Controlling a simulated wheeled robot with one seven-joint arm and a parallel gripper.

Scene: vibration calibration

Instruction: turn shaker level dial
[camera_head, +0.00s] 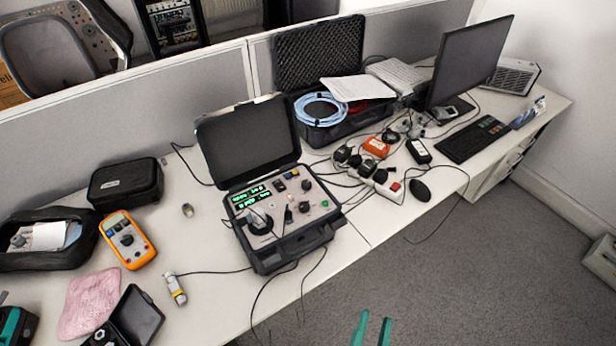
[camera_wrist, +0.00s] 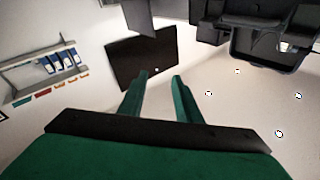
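The shaker is a black open case (camera_head: 283,240) on the desk, with a grey panel of knobs, a round black part and green lit displays (camera_head: 250,196). Several small knobs show on the panel; I cannot tell which one is the level dial. My gripper (camera_head: 372,328) shows as two green fingertips at the bottom edge of the head view, over the floor and well in front of the desk. In the wrist view the green fingers (camera_wrist: 160,84) stand apart with nothing between them. The shaker is not recognisable in the wrist view.
The desk (camera_head: 215,290) holds an orange multimeter (camera_head: 127,240) and black pouch (camera_head: 126,184) left of the case. A cable-filled case (camera_head: 327,128), power strip (camera_head: 385,184), mouse (camera_head: 420,190) and monitor (camera_head: 470,62) stand right. Cables hang over the front edge.

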